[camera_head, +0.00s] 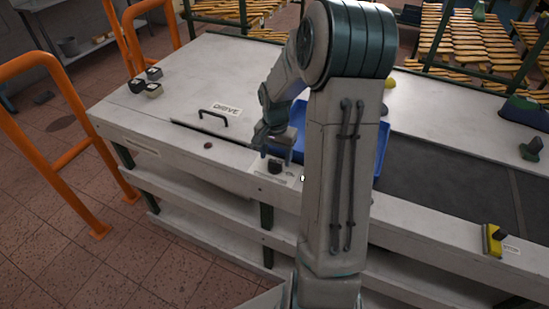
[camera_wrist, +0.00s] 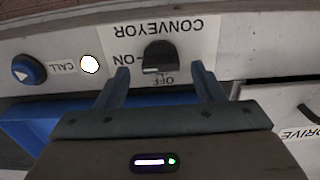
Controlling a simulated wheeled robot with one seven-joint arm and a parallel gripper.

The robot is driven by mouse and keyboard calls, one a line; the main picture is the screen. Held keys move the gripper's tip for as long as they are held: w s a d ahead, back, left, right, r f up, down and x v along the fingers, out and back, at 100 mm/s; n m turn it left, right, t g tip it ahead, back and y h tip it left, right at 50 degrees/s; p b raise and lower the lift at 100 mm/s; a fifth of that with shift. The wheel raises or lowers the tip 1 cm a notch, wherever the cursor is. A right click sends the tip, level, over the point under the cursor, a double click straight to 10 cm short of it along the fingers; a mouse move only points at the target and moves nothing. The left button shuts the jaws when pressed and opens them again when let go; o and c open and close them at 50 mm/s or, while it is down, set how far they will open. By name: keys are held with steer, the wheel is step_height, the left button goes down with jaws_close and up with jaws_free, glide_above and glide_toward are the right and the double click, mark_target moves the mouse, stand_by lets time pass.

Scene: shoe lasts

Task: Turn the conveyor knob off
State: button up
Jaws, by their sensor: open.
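The conveyor knob (camera_wrist: 160,55) is a dark knob on a white label plate marked CONVEYOR, ON and OFF, upside down in the wrist view. A pale mark shows at its lower edge; I cannot tell surely which word it points to. The knob (camera_head: 274,167) also shows on the bench's front edge in the head view. My gripper (camera_wrist: 162,76) is open, with one finger on each side of the knob's lower part in the wrist picture. Nothing is held, and contact with the knob cannot be made out. In the head view my gripper (camera_head: 273,146) is just above the knob.
A blue call button (camera_wrist: 28,70) and a lit white lamp (camera_wrist: 90,64) sit left of the knob in the wrist view. A blue tray (camera_head: 381,152) stands behind my arm. A black handle (camera_head: 213,116) lies near the DRIVE label. A yellow object (camera_head: 492,240) sits at right.

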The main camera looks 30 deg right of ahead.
mark_target(275, 165)
steer(key=shift+f, duration=1.05)
steer(key=c, duration=1)
